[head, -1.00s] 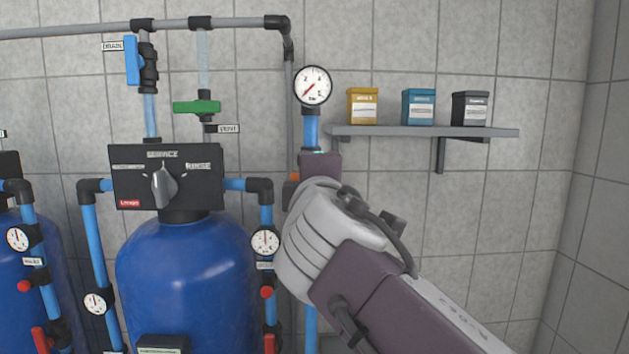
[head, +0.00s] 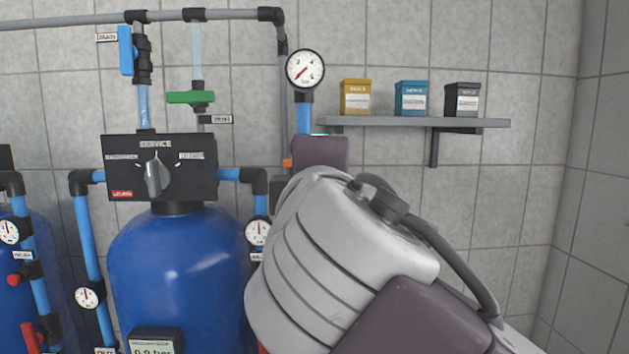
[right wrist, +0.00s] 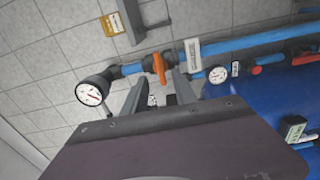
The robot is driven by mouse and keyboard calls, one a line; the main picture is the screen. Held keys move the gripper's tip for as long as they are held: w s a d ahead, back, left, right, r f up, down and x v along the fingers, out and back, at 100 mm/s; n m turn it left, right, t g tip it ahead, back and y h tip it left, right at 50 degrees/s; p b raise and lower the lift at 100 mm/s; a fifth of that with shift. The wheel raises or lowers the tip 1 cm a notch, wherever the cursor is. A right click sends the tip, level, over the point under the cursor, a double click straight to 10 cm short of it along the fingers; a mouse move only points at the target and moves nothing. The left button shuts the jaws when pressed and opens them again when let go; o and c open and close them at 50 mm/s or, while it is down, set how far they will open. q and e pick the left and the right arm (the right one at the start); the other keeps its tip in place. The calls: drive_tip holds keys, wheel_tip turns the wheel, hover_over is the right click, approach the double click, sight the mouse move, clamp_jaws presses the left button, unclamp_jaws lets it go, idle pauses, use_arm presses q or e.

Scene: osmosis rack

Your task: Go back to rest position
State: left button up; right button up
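My right arm comes in from the lower right of the head view. Its grey wrist and purple housing hide most of the right gripper and part of the pipe behind. In the right wrist view the fingers of my right gripper (right wrist: 160,84) stand apart, with nothing seen held between them. An orange valve handle (right wrist: 159,67) on the blue pipe shows just beyond the fingertips; I cannot tell how far. A small piece of this handle (head: 287,163) shows left of my wrist in the head view. My left gripper is in neither view.
A blue tank (head: 180,265) with a black control head (head: 160,167) stands left of my arm. A round gauge (head: 305,69) tops the pipe. A wall shelf (head: 415,122) holds yellow, blue and black boxes. Wall space below the shelf's right end is clear.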

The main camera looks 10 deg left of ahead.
drive_tip(key=shift+s+d, duration=0.1)
drive_tip(key=shift+s, duration=0.4)
drive_tip(key=shift+w, duration=0.1)
